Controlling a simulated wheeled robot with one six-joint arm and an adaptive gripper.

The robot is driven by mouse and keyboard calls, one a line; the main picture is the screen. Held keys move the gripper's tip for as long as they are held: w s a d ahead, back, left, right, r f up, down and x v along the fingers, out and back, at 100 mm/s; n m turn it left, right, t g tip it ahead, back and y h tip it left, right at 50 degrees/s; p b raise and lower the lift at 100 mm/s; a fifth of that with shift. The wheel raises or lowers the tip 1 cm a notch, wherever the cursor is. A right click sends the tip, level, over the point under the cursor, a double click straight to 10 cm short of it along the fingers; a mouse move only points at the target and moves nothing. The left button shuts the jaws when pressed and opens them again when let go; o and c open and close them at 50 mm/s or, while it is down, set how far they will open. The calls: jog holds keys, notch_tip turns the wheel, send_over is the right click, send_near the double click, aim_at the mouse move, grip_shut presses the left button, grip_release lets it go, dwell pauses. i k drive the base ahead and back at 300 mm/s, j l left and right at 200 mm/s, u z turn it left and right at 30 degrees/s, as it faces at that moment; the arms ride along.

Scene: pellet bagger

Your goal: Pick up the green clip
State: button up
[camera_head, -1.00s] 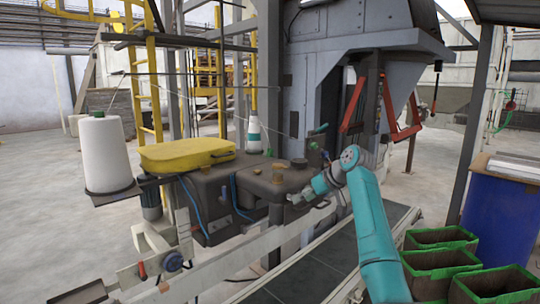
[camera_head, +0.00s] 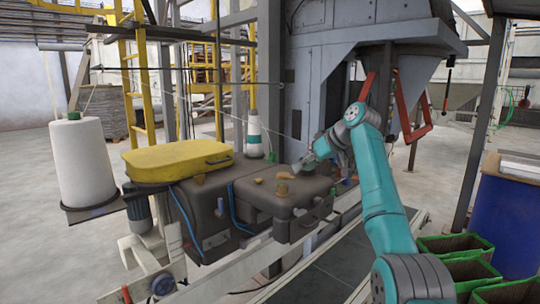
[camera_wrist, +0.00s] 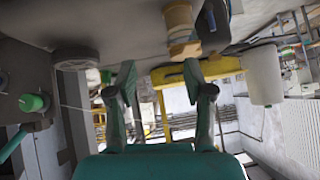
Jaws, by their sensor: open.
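My gripper (camera_head: 305,164) is above the far side of the dark machine head (camera_head: 285,198). In the wrist view my gripper (camera_wrist: 160,76) shows two fingers spread apart with nothing between them. I cannot tell for certain which thing is the green clip. A small green round piece (camera_wrist: 32,102) shows at the left of the wrist view, with a green lever (camera_wrist: 12,146) below it, both apart from the fingers. A small green patch (camera_wrist: 106,77) also shows just left of the left finger, too small to make out. In the head view my arm may hide the clip.
A yellow cover (camera_head: 178,160) lies on the machine's left part. A white thread cone (camera_head: 82,160) stands at the left and a white-and-teal cone (camera_head: 254,138) behind. Red bars (camera_head: 414,108) hang under the hopper. Green-rimmed bins (camera_head: 455,242) stand at the lower right.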

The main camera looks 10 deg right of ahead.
aim_at(272, 157)
jog(key=i, duration=1.05)
